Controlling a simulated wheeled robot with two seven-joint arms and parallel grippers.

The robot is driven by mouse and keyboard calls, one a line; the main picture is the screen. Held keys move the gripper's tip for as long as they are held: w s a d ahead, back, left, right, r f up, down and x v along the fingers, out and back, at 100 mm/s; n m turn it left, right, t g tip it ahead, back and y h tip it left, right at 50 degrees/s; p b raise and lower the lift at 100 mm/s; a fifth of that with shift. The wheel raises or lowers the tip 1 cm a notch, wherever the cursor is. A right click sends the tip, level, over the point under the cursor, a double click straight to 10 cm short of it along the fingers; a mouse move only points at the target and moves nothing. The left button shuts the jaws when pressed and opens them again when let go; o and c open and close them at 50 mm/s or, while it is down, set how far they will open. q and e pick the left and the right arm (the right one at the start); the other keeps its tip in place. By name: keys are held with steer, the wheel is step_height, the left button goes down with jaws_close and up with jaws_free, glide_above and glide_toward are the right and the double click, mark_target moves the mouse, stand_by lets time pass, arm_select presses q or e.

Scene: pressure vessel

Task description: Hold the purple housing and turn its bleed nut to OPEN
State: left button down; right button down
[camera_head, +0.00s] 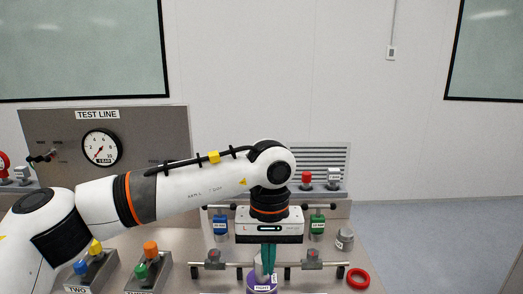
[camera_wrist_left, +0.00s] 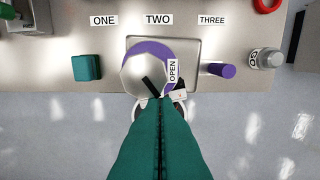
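The purple housing (camera_head: 262,287) stands at the bottom of the head view with a white label on its front. In the left wrist view the housing (camera_wrist_left: 150,47) shows as a purple ring around a pale round nut (camera_wrist_left: 143,75). The nut has a black pointer bar slanting toward my fingertips. A white OPEN label (camera_wrist_left: 172,72) lies right of the nut. My left gripper (camera_head: 268,270) points down over the housing. Its teal fingers (camera_wrist_left: 160,100) are together with only a thin seam, tips at the nut's near edge. Whether they grip anything is hidden. My right gripper is not in view.
A pipe rail (camera_head: 310,264) with red-topped valves runs behind the housing. A red ring (camera_head: 358,278) and grey cylinder (camera_head: 345,239) lie to the right. A teal block (camera_wrist_left: 87,67) and purple cylinder (camera_wrist_left: 222,70) flank the housing. The gauge panel (camera_head: 60,130) stands behind left.

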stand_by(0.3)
arm_select(q)
step_height(320, 180, up, 6)
steer(key=shift+s+d, duration=0.2)
steer(key=shift+s, duration=0.1)
stand_by(0.4)
steer(key=shift+a+f+n, duration=0.2)
steer(key=shift+f+n, duration=0.8)
steer(key=shift+a+f+n, duration=0.25)
steer(key=shift+f+n, duration=0.7)
steer(key=shift+n, duration=0.05)
steer(key=shift+a+f+n, duration=0.2)
steer(key=shift+f+n, duration=0.8)
